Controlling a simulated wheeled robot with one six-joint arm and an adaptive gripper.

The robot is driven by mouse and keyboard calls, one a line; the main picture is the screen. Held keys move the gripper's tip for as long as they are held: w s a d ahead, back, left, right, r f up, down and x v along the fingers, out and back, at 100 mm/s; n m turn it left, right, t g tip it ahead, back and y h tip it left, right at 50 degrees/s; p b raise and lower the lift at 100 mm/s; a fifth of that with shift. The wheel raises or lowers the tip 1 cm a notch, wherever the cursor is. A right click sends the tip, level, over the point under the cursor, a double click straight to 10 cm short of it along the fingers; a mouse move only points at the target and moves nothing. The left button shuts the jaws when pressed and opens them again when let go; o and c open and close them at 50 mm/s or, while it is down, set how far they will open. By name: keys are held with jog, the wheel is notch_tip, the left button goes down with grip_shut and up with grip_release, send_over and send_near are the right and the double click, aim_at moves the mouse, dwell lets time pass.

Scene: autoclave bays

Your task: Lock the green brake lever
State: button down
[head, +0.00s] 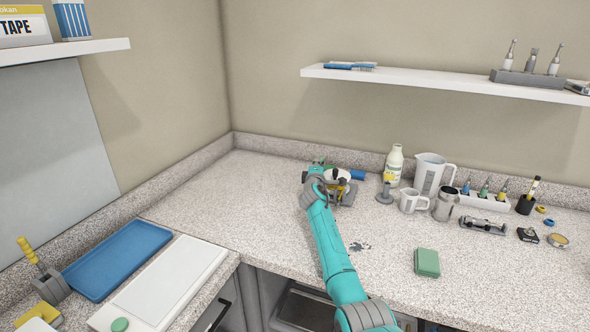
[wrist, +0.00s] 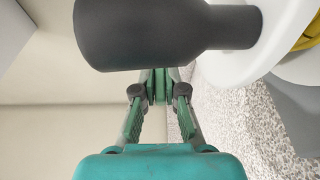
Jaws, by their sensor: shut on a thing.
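In the wrist view my gripper (wrist: 160,92) reaches up from the bottom, its two dark-jointed fingers closed around a narrow green piece, which looks like the green brake lever (wrist: 159,79). A large dark grey cylinder (wrist: 150,35) partly hides the lever's far end. The cylinder's neck meets a white disc (wrist: 228,66) at the right. In the head view my gripper (head: 318,186) is at the device with the white disc (head: 340,175) on the back counter. My arm covers part of the device, and the lever cannot be made out clearly there.
A white bottle (head: 395,165), jug (head: 430,174), mug (head: 412,201) and grey cup (head: 445,205) stand right of the device. A green block (head: 427,262) lies near the front edge. The counter left of the device is clear. A shelf (head: 440,83) hangs above.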

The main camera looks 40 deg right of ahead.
jog(key=shift+s+d+f+n+t+y, duration=0.1)
jog(key=shift+s+f+n+t+y, duration=0.15)
jog(key=shift+n+y, duration=0.2)
jog(key=shift+n+t+y, duration=0.25)
jog(key=shift+t+y, duration=0.1)
jog(key=shift+t, duration=0.1)
jog(key=c, duration=1.2)
grip_release()
jog(key=shift+r, duration=0.1)
jog(key=shift+c, duration=0.2)
jog(key=shift+s, duration=0.2)
jog(key=v, duration=1.2)
jog(key=shift+w+r, duration=0.1)
